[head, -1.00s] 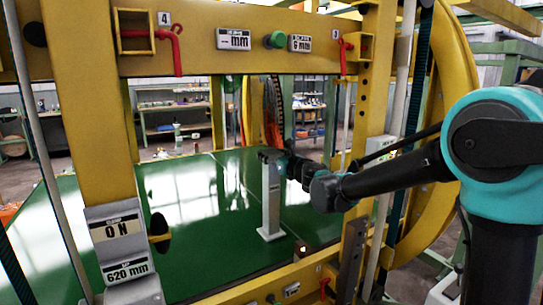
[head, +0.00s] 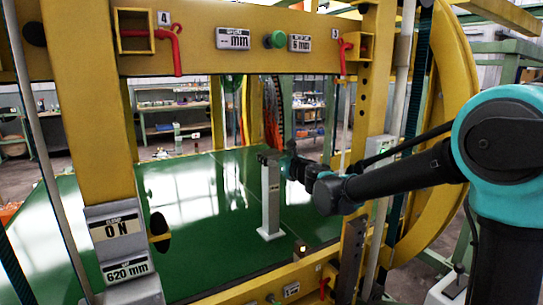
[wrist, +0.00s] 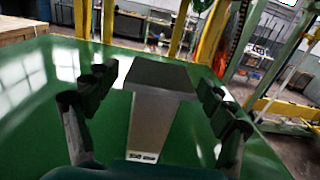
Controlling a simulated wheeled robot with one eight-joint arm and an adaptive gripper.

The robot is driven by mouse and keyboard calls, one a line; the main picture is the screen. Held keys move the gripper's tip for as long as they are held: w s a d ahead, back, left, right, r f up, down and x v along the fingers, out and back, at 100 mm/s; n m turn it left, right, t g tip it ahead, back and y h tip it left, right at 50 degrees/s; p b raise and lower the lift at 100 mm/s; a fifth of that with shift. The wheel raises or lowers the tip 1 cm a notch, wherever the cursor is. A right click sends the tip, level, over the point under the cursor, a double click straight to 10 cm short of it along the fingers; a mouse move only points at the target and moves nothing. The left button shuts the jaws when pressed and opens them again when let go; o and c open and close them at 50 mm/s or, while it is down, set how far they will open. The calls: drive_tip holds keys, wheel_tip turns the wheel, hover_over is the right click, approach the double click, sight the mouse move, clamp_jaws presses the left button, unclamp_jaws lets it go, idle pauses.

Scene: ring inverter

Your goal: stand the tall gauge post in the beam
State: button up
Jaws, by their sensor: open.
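The tall gauge post (head: 270,197) is a slim grey column on a flat foot. It stands upright on the green bed (head: 205,255), inside the yellow frame. My gripper (head: 277,161) is at the post's top in the head view, where its fingers are too small to read. In the wrist view my gripper (wrist: 160,87) is open, with one finger on each side of the post (wrist: 150,125). Gaps show between the fingers and the post's dark top. The post's foot is hidden in the wrist view. I cannot tell where the beam is.
A yellow upper crossbar (head: 200,60) carries small displays and a green button (head: 275,40). A yellow lower rail (head: 250,288) crosses in front of the bed. A small lamp (head: 303,248) glows beside it. A yellow upright (head: 365,130) stands close to my forearm.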

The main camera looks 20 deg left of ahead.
drive_tip(key=v, duration=1)
drive_tip(key=shift+s+d, duration=0.15)
drive_tip(key=shift+s, duration=0.1)
